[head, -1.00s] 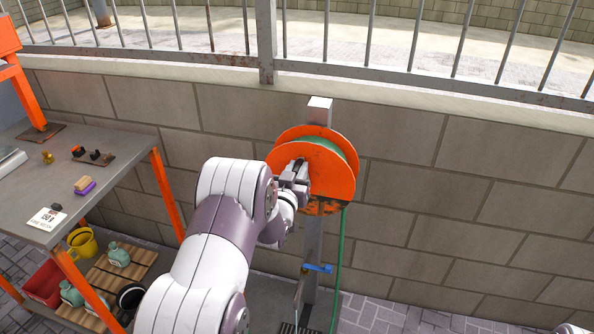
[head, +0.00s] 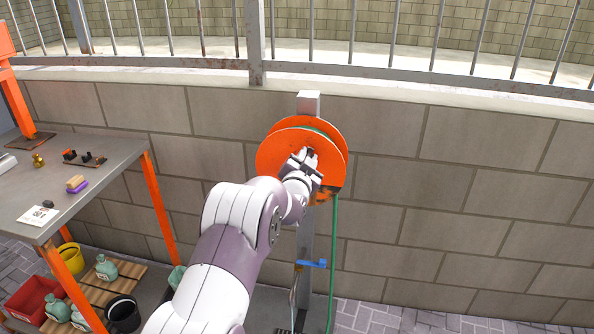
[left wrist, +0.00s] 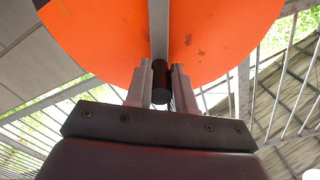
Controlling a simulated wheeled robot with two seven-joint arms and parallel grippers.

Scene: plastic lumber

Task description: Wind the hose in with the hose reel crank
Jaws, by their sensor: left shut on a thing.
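The orange hose reel (head: 283,147) stands on a grey post in front of the block wall. A green hose (head: 333,255) hangs straight down from its right side. My left gripper (head: 306,158) is at the front face of the reel, right of its centre. In the left wrist view the orange disc (left wrist: 218,38) fills the top, with a grey crank arm (left wrist: 159,30) across it. The dark crank handle (left wrist: 160,82) sits between the fingers of my left gripper (left wrist: 162,88), which is shut on it. My right gripper is not in view.
A grey workbench (head: 105,165) with orange legs stands at the left, with small items on top. Below it are a red crate (head: 30,302), a yellow bucket (head: 70,257) and several green jugs. A blue tap lever (head: 312,263) is on the post below the reel.

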